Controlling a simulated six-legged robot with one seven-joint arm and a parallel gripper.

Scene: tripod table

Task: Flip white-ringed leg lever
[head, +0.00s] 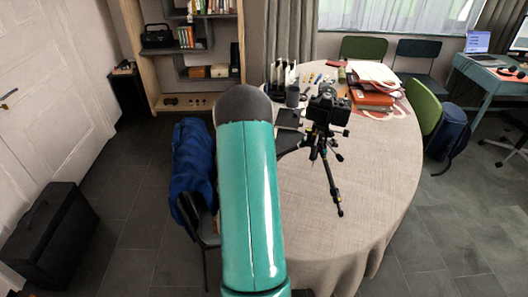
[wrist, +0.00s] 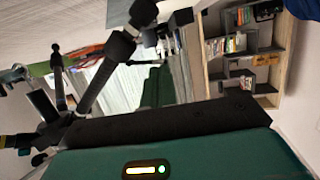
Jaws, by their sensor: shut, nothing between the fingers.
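A black tripod (head: 318,148) with a camera (head: 328,108) on top stands on the round table. One tripod leg (head: 333,188) reaches towards the front of the table. In the wrist view, a dark tripod leg (wrist: 98,88) crosses at a slant, with black joints and knobs close by. I cannot tell a white ring or its lever in either view. My gripper (wrist: 168,122) shows as a dark bar and teal housing along the bottom of the wrist view, shut and empty, close to the tripod. My teal arm hides most of it in the head view.
The round table (head: 375,190) has free cloth at the front right. Books and papers (head: 372,88) lie behind the tripod, and small dark items (head: 290,95) stand left of it. A chair with a blue jacket (head: 192,165) is at the left, beside my arm.

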